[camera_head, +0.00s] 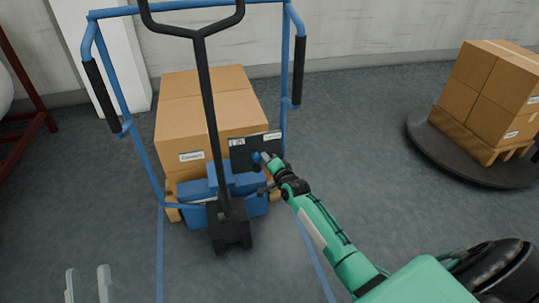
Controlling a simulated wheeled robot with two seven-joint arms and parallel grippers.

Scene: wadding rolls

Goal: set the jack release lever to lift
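A dark panel (240,150) with a small white label at its upper left and another at its upper right stands on the pallet jack, in front of the boxes. A small blue knob (256,157) shows on the panel, probably the release lever; its setting is too small to read. My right gripper (264,162) is at this knob, overlapping the panel's lower right; its fingers are too small to tell open from shut. My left gripper (88,285) shows as two grey fingers, apart and empty, at the bottom left.
The jack's black T-handle (208,90) rises left of the panel. A blue frame (120,85) with black grips surrounds it. Cardboard boxes (185,125) stand behind on a pallet. Other boxes (490,85) sit on a round dark platform (435,145) at right. Open grey floor lies between.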

